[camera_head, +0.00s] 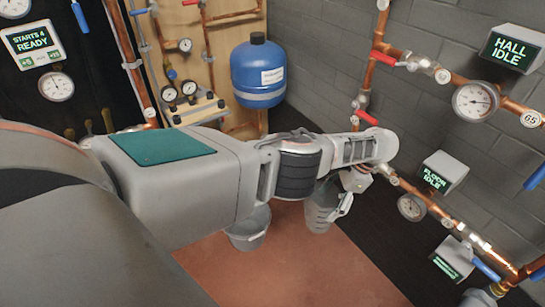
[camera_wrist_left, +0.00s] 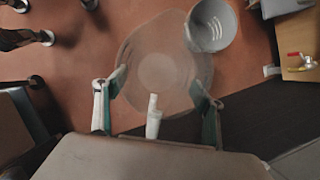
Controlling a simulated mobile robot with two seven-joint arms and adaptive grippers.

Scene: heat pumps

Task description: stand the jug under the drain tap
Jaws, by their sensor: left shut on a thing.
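The jug shows as a pale, see-through round vessel in the left wrist view (camera_wrist_left: 160,72), between my two fingers. My left gripper (camera_wrist_left: 160,100) is shut on it. In the head view the jug (camera_head: 320,213) is a grey vessel beneath my left wrist, partly hidden by the gripper (camera_head: 338,192). It is close to the floor, but I cannot tell whether it touches. A red-handled tap (camera_head: 366,118) sits on the copper pipe behind my wrist. I cannot tell for sure which tap is the drain tap. My right gripper is not in view.
A grey bucket (camera_head: 248,230) stands left of the jug; it also shows in the wrist view (camera_wrist_left: 212,25). A blue tank (camera_head: 258,72) hangs on the back wall. Copper pipes and gauges (camera_head: 475,101) line the right wall. The reddish floor (camera_head: 300,265) in front is clear.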

